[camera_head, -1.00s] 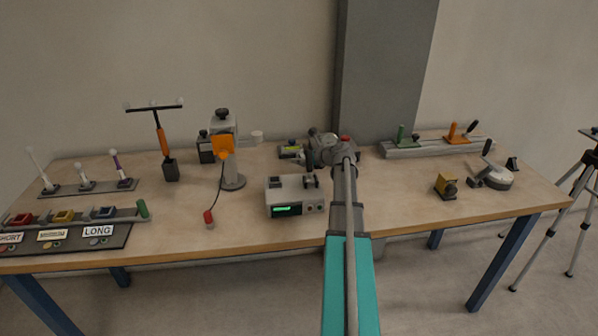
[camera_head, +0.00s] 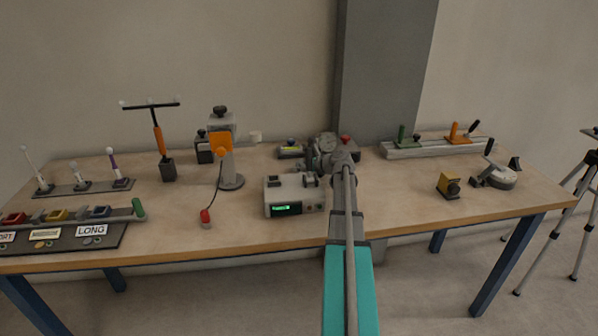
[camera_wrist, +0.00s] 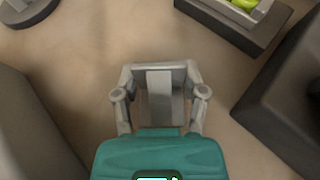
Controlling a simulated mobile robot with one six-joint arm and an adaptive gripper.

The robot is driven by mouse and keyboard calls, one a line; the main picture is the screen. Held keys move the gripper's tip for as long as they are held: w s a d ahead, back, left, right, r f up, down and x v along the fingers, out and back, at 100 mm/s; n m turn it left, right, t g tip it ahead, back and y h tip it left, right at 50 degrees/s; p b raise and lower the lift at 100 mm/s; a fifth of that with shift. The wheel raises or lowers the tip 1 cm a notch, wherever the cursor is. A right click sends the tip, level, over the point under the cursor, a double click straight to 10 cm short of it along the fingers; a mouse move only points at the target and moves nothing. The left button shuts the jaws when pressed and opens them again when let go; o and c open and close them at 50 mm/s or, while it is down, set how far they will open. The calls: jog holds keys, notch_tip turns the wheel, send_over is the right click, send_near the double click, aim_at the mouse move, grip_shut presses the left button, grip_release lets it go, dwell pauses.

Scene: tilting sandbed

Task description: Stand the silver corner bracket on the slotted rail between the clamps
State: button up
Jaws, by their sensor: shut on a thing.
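A flat silver-grey piece (camera_wrist: 159,97), which appears to be the corner bracket, sits between the fingers of my gripper (camera_wrist: 159,72) in the wrist view. My gripper is shut on it, above the wooden table. In the head view my arm largely hides the fingers and I cannot make out the bracket. The slotted rail (camera_head: 440,149) lies at the back right of the table. A green clamp (camera_head: 402,137) stands toward its left end and an orange clamp (camera_head: 456,133) toward its right. The rail between them looks clear. My gripper is left of the rail, apart from it.
A grey box with a green display (camera_head: 293,196) stands just left of my arm. A stand with an orange part (camera_head: 222,143) is farther left.

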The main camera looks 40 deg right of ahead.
jog(key=shift+f, duration=0.25)
jog(key=o, duration=0.9)
jog(key=shift+r, duration=0.3)
